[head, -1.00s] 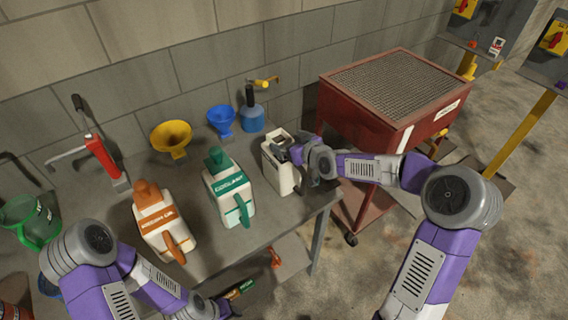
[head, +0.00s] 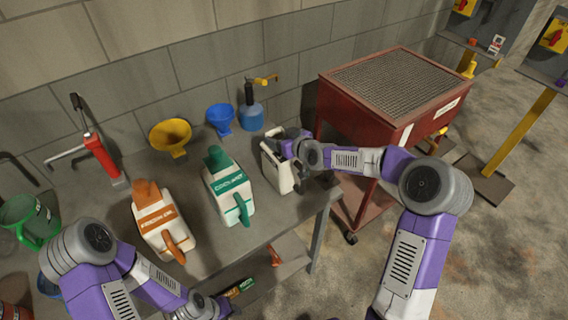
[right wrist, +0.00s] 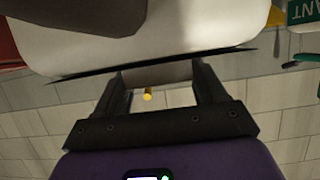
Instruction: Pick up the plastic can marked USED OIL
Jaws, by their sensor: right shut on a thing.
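A white plastic can (head: 275,172) stands at the right end of the workbench, with a dark grey top part; its marking cannot be read from here. My right gripper (head: 288,147) is at the top of this can, shut on it. In the right wrist view the can's pale body (right wrist: 190,35) fills the top, and a grey-beige part of it lies between the two dark fingers (right wrist: 163,88). I cannot tell whether the can is clear of the bench. My left gripper (head: 226,305) is low in front of the bench, and its fingers are too small to judge.
A green-topped coolant can (head: 228,190) stands just left of the white can, and an orange-topped can (head: 160,225) further left. Blue (head: 220,118) and yellow (head: 170,135) funnels and a blue bottle (head: 251,118) stand behind. A red parts washer (head: 350,110) is close on the right.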

